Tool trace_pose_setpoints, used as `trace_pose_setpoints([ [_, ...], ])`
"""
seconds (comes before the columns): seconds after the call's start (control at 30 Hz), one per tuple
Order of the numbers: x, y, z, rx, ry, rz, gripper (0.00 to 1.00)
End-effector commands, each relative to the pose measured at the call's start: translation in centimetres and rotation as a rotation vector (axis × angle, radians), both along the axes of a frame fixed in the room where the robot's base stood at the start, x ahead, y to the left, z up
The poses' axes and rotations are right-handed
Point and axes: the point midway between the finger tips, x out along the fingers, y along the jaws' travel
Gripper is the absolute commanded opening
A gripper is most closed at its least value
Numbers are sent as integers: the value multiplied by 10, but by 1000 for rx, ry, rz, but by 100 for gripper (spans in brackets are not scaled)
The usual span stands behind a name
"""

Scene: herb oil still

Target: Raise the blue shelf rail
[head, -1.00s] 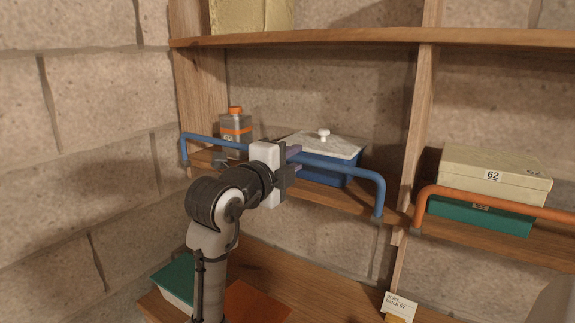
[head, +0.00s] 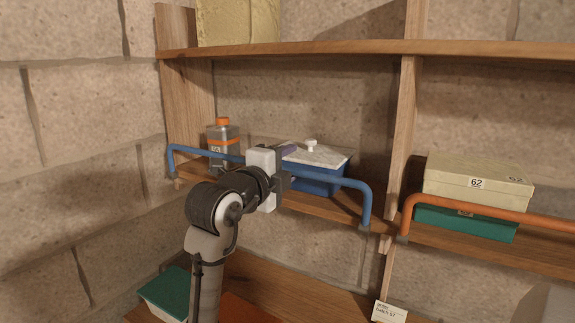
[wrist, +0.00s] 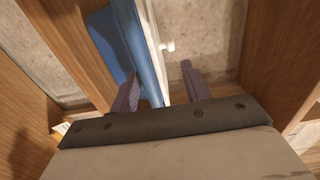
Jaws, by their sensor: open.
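The blue rail (head: 345,183) runs along the front of the left shelf, its bent ends meeting the shelf edge. My gripper (head: 289,162) is open at the middle of the rail and hides part of it. One purple finger shows above the rail; the lower finger is mostly hidden. In the wrist view my gripper (wrist: 160,72) has its fingers apart, with blue and white surfaces between them or beyond. I cannot tell there whether the rail lies between the fingers.
Behind the rail stand a blue box (head: 318,185) with a pale lid and white knob, and a grey bottle (head: 223,147) with an orange cap. An orange rail (head: 480,209) fronts the right shelf, before a cream box (head: 478,176). A wooden upright (head: 405,130) divides the shelves.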

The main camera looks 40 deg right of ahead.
Motion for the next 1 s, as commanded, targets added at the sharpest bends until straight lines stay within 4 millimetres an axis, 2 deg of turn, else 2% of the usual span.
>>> trace_pose_setpoints([
  [0.7, -26, 78, -2, 1, 0, 3, 47],
  [1.0, -28, 82, -1, 1, 1, 0, 47],
])
